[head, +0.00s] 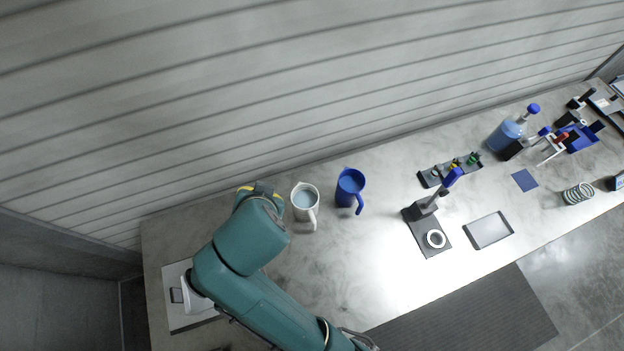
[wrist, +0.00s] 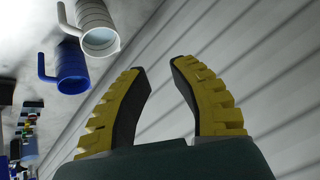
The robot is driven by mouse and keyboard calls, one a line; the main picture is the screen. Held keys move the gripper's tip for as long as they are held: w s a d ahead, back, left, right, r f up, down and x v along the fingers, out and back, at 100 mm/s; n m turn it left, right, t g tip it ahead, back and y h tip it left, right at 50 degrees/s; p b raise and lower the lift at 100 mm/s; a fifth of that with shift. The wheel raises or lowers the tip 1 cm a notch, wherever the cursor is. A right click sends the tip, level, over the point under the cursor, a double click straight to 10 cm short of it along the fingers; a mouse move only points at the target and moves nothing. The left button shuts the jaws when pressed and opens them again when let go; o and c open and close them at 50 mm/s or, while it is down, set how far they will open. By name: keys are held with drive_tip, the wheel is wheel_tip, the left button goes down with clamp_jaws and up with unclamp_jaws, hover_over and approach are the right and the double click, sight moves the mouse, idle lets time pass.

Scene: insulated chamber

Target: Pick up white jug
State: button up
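The white jug (head: 305,202) stands upright on the grey table, just right of my gripper in the head view, its handle toward the front. It also shows at the upper left of the wrist view (wrist: 98,28). My gripper (wrist: 158,68) is open and empty in the wrist view, its two yellow fingers apart with nothing between them. The jug lies outside the fingers, to their upper left there. In the head view my gripper (head: 258,190) is partly hidden by my arm.
A blue jug (head: 350,188) stands close to the right of the white jug, and it shows in the wrist view too (wrist: 70,68). A stand with a dark base (head: 427,236) and a flat tray (head: 489,230) are farther right. The ribbed wall (head: 300,90) runs close behind the table.

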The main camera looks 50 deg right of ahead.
sight(313, 226)
drive_tip(key=s+d+f+m+g+b, duration=0.1)
drive_tip(key=s+f+g+b, duration=0.1)
drive_tip(key=f, duration=0.5)
drive_tip(key=s+d+f+m+g+b, duration=0.1)
drive_tip(key=s+d+f+m+b, duration=0.1)
drive_tip(key=f, duration=0.5)
drive_tip(key=s+d+f+m+g+b, duration=0.1)
drive_tip(key=s+d+f+g+b, duration=0.1)
drive_tip(key=f, duration=0.5)
drive_tip(key=shift+s+d+g+b, duration=0.15)
drive_tip(key=shift+s+b, duration=0.1)
drive_tip(key=shift+s, duration=0.35)
drive_tip(key=shift+s+d+g+b, duration=0.1)
drive_tip(key=shift+s+g+b, duration=0.1)
drive_tip(key=shift+s, duration=0.4)
drive_tip(key=x, duration=0.6)
drive_tip(key=shift+w+r+b, duration=0.1)
drive_tip(key=shift+w+b, duration=0.05)
drive_tip(key=shift+b, duration=0.2)
clamp_jaws()
drive_tip(key=shift+r, duration=0.1)
